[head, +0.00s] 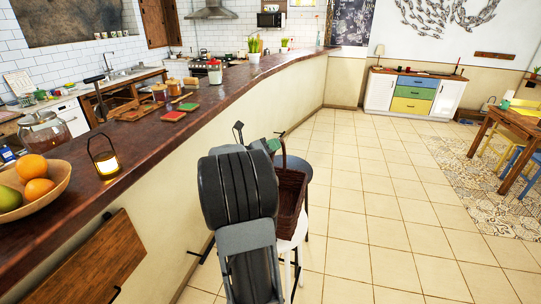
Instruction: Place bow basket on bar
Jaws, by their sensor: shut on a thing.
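A dark brown wicker basket (292,190) with a tall, thin handle shows in the head view just right of my arm, low beside the bar. My arm hides its left side, and I cannot make out a bow clearly. My gripper (273,146) is at the top of the basket's handle, mostly hidden behind my arm, and is shut on the basket. The bar (215,98) is a long dark wooden counter that curves from the lower left to the back, left of the basket and my gripper.
A stretch between lantern and potted plant (254,48) looks fairly bare. A stool (320,166) stands near the basket.

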